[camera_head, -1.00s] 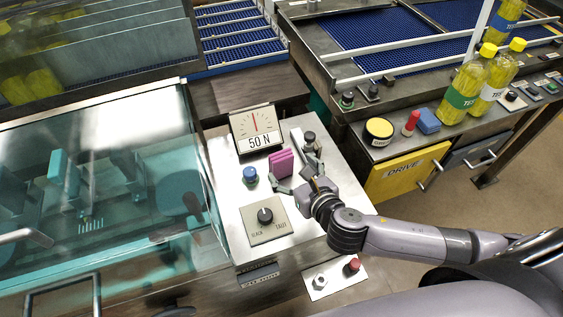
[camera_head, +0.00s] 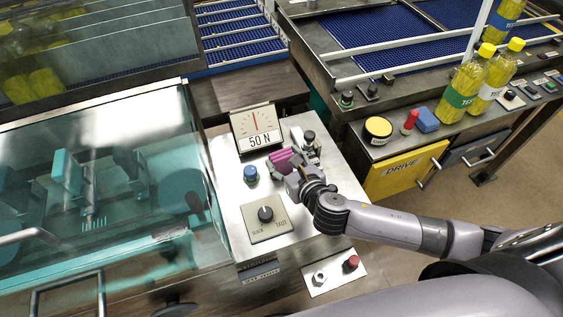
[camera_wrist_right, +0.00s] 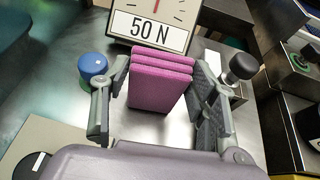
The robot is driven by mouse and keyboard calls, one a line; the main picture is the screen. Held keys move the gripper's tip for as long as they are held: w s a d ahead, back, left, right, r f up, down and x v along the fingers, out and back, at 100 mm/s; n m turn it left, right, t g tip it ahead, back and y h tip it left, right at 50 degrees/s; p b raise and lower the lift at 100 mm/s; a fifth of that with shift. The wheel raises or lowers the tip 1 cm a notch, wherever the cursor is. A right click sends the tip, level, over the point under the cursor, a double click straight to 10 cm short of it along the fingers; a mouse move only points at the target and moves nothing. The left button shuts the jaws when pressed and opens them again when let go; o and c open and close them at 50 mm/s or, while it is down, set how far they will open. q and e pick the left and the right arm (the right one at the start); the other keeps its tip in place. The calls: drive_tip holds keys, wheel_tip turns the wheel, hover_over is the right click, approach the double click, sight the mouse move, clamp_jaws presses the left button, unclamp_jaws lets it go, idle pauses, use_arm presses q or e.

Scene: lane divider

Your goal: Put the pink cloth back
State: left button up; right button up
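The pink cloth (camera_head: 279,162) is a folded stack of several layers on the steel panel (camera_head: 228,190), just in front of the 50 N gauge. It also shows in the right wrist view (camera_wrist_right: 160,82), standing upright. My right gripper (camera_head: 291,166) is at the cloth, partly covering it in the head view. In the wrist view its two fingers (camera_wrist_right: 161,92) are spread, one on each side of the cloth. Narrow gaps seem to remain, so the gripper looks open around the cloth. My left gripper is not in view.
A blue knob (camera_head: 250,174) stands left of the cloth and a black-topped knob (camera_wrist_right: 241,68) close to the right finger. The gauge (camera_head: 256,130) stands behind. A dial plate (camera_head: 266,222) lies in front. A yellow tin (camera_head: 378,130), a blue block (camera_head: 427,120) and bottles (camera_head: 463,88) are on the right.

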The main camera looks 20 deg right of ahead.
drive_tip(key=c, duration=0.7)
drive_tip(key=shift+r, duration=0.15)
